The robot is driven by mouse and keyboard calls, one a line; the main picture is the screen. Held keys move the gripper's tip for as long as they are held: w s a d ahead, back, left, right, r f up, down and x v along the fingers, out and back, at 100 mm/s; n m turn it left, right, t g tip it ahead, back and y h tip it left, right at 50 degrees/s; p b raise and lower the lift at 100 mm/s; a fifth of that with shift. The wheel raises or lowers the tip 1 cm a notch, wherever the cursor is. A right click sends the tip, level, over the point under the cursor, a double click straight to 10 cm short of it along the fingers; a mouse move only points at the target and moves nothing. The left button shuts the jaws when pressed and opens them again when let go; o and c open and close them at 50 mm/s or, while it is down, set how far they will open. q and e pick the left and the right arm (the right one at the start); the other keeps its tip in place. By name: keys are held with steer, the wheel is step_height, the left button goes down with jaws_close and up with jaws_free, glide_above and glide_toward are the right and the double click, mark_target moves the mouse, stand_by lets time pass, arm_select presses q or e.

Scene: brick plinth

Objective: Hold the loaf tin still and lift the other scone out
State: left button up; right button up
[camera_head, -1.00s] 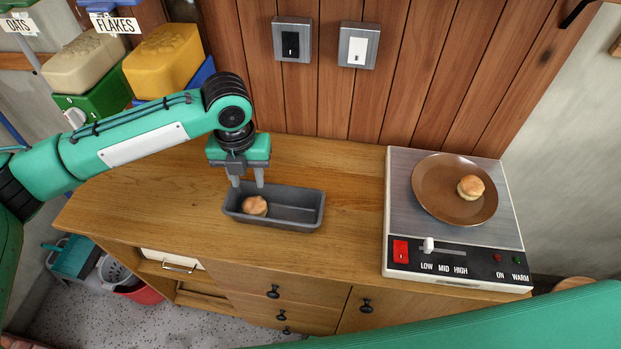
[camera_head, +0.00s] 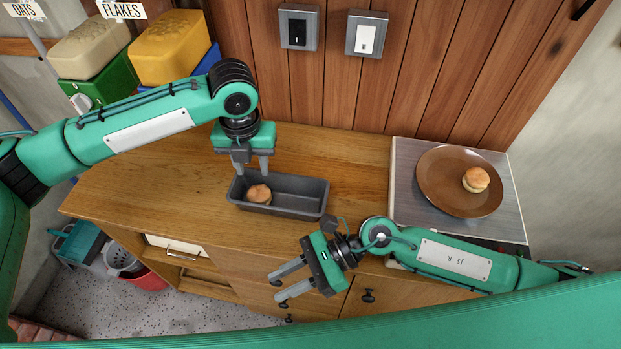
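The dark grey loaf tin (camera_head: 300,196) stands on the wooden counter, with one scone (camera_head: 259,193) in its left part. My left gripper (camera_head: 251,170) is at the tin's back left, pointing down. Its fingers are apart, with nothing visible between them; whether they touch the rim is unclear. My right gripper (camera_head: 281,284) is open and empty, in front of and below the tin in the picture, fingers pointing left. Another scone (camera_head: 476,179) sits on a brown plate (camera_head: 440,185) at the right.
The plate rests on a warming unit (camera_head: 405,210), whose front controls are mostly behind my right arm. Yellow (camera_head: 166,52) and cream (camera_head: 90,50) topped containers stand at the back left. The counter left of the tin is clear.

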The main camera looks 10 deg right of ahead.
steer(key=w+d+r+h, duration=0.25)
steer(key=w+r, duration=0.35)
steer(key=w, duration=0.5)
step_height(320, 180, up, 6)
steer(key=f+m+t+h, duration=0.15)
steer(key=m+h, duration=0.35)
steer(key=h, duration=0.6)
glide_above(314, 180)
steer(key=w, duration=0.2)
steer(key=r, duration=0.1)
steer(key=shift+t, duration=0.35)
steer(key=f, duration=0.4)
steer(key=s+f, duration=0.1)
steer(key=f, duration=0.4)
steer(key=s+f, duration=0.1)
steer(key=f, duration=0.3)
steer(key=shift+s+a+f, duration=0.1)
steer(key=shift+s+f, duration=0.05)
steer(key=shift+f, duration=0.15)
jaws_close()
